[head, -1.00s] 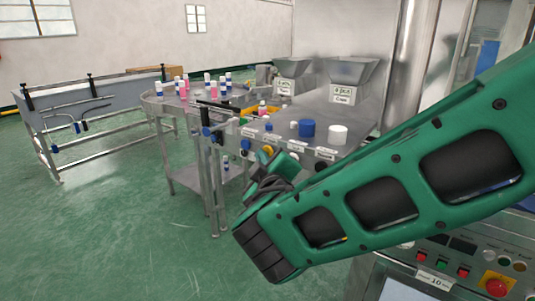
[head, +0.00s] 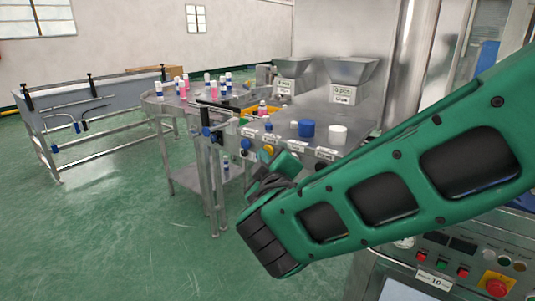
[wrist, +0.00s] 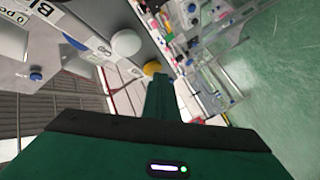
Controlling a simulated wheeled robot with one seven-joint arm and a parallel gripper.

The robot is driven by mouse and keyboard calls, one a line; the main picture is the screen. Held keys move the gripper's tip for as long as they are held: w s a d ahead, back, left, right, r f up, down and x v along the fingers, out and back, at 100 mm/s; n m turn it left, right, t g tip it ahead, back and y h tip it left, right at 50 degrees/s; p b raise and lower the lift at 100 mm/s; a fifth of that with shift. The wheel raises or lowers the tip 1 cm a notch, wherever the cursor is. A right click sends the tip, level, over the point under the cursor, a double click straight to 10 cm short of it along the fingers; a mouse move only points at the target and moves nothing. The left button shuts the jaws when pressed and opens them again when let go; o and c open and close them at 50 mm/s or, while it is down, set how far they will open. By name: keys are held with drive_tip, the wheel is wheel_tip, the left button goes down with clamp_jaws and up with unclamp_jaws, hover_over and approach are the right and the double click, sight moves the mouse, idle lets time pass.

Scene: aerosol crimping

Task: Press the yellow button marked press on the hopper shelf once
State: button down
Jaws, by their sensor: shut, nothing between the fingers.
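The yellow button (head: 268,150) is on the front face of the hopper shelf (head: 318,142), between other buttons with white labels. It also shows in the wrist view (wrist: 152,68), just beyond the fingertips. My gripper (wrist: 160,78) is shut and empty. Its green fingers point at the button with what looks like a small gap; I cannot tell whether they touch. In the head view my gripper (head: 290,165) is partly behind my wrist, just right of and below the button. The word on the button's label is too small to read.
A blue cap (head: 306,128) and a white cap (head: 338,134) stand on the shelf. Two metal hoppers stand behind, the right one (head: 350,75) with a count label. A round table (head: 185,100) holds several bottles. A control panel (head: 470,255) is at the lower right.

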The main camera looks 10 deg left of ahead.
drive_tip(key=shift+w+d, duration=0.1)
drive_tip(key=shift+w, duration=0.1)
drive_tip(key=shift+s, duration=0.1)
idle(0.4)
drive_tip(key=shift+s+a, duration=0.35)
drive_tip(key=shift+s, duration=0.55)
drive_tip(key=shift+s+a, duration=0.35)
drive_tip(key=shift+s, duration=0.4)
drive_tip(key=shift+s+a, duration=0.3)
drive_tip(key=shift+s, duration=0.45)
drive_tip(key=shift+s+a, duration=0.35)
drive_tip(key=shift+s, duration=0.4)
